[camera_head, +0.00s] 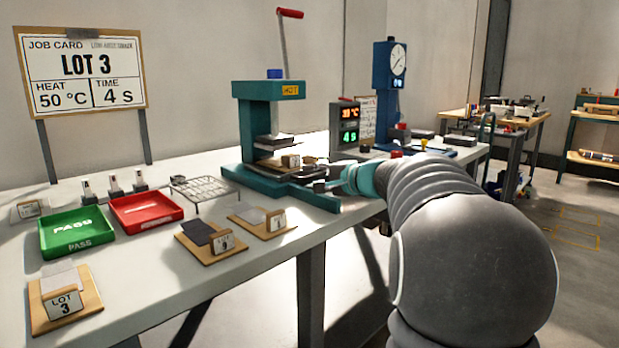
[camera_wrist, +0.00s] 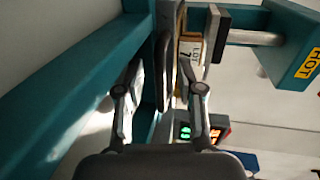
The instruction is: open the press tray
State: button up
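The teal press (camera_head: 262,105) stands on the bench with its red lever (camera_head: 287,40) raised and a HOT label on its head. Its tray (camera_head: 300,169) is low at the press base, with a small lot card (camera_head: 290,161) on or beside it; how far out the tray sits is hard to tell. My gripper (camera_head: 333,185) is at the front right of the press base, small and partly hidden by my arm. In the wrist view my gripper (camera_wrist: 160,92) has its two fingers apart. Dark plate edges (camera_wrist: 164,70) and the lot card (camera_wrist: 190,51) show beyond them; contact cannot be told.
A display (camera_head: 347,125) with red and green figures stands right of the press, and a blue gauge stand (camera_head: 390,65) behind it. A green PASS tray (camera_head: 76,233), a red tray (camera_head: 146,210), a wire rack (camera_head: 204,188) and wooden lot boards (camera_head: 212,242) occupy the bench at left.

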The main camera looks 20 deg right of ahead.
jog(key=shift+x, duration=0.75)
grip_shut()
jog(key=shift+s, duration=0.15)
jog(key=shift+s+d+f+b, duration=0.1)
jog(key=shift+s+d+b, duration=0.05)
jog(key=shift+s+b, duration=0.15)
jog(key=f+b+v, duration=0.1)
jog(key=b+v, duration=0.2)
jog(key=v, duration=0.4)
jog(key=f+b+v, duration=0.2)
jog(key=b+v, duration=0.1)
jog(key=v, duration=0.5)
jog(key=shift+s, duration=0.45)
jog(key=shift+d, duration=0.1)
